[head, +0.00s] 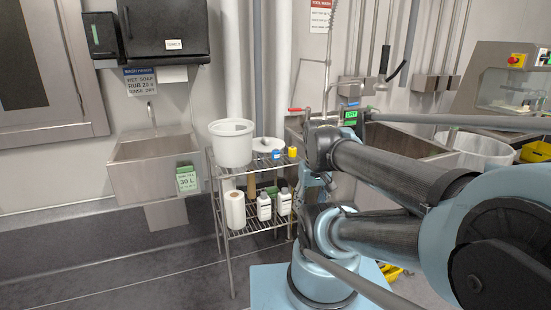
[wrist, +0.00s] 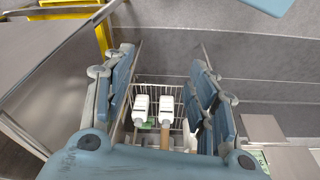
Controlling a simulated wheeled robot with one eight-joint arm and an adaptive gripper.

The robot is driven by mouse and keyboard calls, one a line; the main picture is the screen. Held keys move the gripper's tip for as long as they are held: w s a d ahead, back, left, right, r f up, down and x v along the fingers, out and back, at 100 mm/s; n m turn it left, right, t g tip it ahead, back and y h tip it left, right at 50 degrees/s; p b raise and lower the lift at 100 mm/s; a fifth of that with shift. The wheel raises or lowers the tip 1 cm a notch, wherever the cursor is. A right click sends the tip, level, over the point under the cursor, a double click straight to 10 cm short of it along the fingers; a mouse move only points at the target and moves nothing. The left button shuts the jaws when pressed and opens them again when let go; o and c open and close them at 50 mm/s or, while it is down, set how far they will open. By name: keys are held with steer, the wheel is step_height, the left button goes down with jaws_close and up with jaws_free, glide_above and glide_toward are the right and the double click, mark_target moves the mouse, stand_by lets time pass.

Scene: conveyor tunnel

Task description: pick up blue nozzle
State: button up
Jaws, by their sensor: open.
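A small blue piece (head: 276,154), which looks like the blue nozzle, sits on the top shelf of the wire rack in the head view, just left of a small yellow piece (head: 292,152). It is too small to make out its exact shape. I cannot make it out in the wrist view. My gripper (wrist: 165,64) is open in the wrist view, its two blue-grey fingers wide apart with nothing held between them. White bottles on the rack show far beyond the gap. In the head view my arm reaches in from the right, just right of the rack.
The wire rack (head: 229,234) also holds a white bucket (head: 231,145), a white round lid or dish (head: 266,144), a paper roll (head: 235,209) and bottles (head: 264,207). A small sink (head: 152,168) is left of it; a larger steel sink (head: 415,143) stands behind my arm.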

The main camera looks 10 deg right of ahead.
steer(key=w+r+n, duration=0.4)
steer(key=w+r, duration=0.5)
step_height(320, 180, up, 8)
steer(key=n+g, duration=0.2)
steer(key=n, duration=0.8)
glide_above(276, 153)
steer(key=w, duration=0.2)
steer(key=f, duration=1.1)
steer(key=shift+s+d, duration=0.25)
steer(key=shift+d, duration=0.05)
steer(key=shift+w+a+f, duration=0.15)
steer(key=shift+f, duration=2.55)
steer(key=shift+c, duration=0.3)
steer(key=c, duration=1.1)
